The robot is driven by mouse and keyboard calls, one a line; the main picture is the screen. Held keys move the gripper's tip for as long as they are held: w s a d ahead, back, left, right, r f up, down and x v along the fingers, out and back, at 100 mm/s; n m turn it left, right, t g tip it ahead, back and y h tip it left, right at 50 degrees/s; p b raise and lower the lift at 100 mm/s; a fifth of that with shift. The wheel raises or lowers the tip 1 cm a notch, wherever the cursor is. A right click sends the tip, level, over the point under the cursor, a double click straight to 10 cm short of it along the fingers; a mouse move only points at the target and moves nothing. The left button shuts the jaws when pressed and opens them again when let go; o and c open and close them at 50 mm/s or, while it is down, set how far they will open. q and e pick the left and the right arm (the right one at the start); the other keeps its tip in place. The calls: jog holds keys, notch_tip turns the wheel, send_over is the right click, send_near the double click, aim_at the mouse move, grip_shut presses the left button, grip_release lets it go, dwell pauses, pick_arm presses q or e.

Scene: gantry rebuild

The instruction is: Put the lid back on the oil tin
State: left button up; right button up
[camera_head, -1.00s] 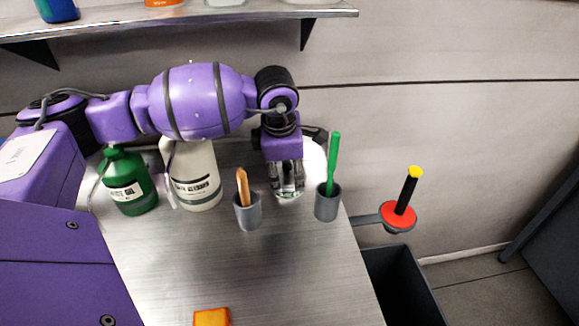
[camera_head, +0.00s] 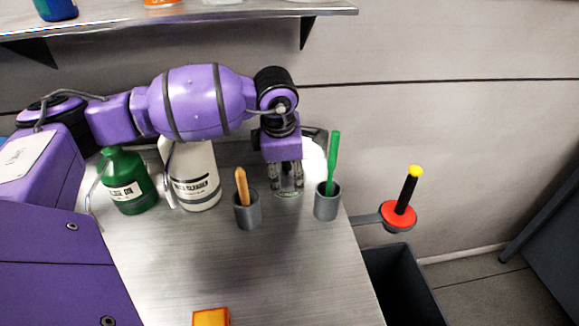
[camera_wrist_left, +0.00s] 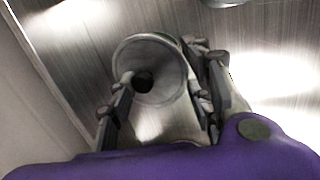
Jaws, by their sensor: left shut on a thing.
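My left gripper (camera_head: 287,186) is low over the back right of the metal table, pointing down. Its fingers are shut on a small round, hollow piece (camera_wrist_left: 150,72), grey with a greenish edge and a dark hole in its middle. In the head view its greenish lower edge (camera_head: 288,194) shows between the fingertips, close to the tabletop. I cannot tell whether this piece is the lid. A green labelled container (camera_head: 128,182) stands upright at the back left; its label is too small to read, and I cannot tell whether it is the oil tin. My right gripper is not in view.
A white labelled bottle (camera_head: 197,176) stands beside the green container. A grey cup (camera_head: 247,212) and another grey cup (camera_head: 327,206) flank my gripper closely, holding upright handles. An orange block (camera_head: 211,317) lies at the front. The table middle (camera_head: 240,270) is clear.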

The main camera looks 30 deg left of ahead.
pick_arm(q)
jog(key=o, duration=1.2)
jog(key=shift+o, duration=0.3)
jog(key=o, duration=0.5)
jog(key=shift+c, duration=0.2)
jog(key=shift+w+p+v, duration=0.25)
jog(key=shift+p+v, duration=0.25)
jog(key=shift+v, duration=0.65)
jog(key=shift+w+p+v, duration=0.25)
jog(key=shift+p+v, duration=0.3)
jog(key=shift+v, duration=0.6)
jog(key=shift+w+p+v, duration=0.3)
jog(key=shift+p+v, duration=0.2)
jog(key=shift+v, duration=0.65)
jog(key=shift+a+r, duration=0.1)
jog(key=shift+r, duration=0.1)
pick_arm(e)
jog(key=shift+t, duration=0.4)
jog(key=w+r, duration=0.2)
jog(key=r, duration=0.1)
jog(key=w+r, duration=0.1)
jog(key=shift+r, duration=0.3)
pick_arm(q)
jog(key=shift+c, duration=0.3)
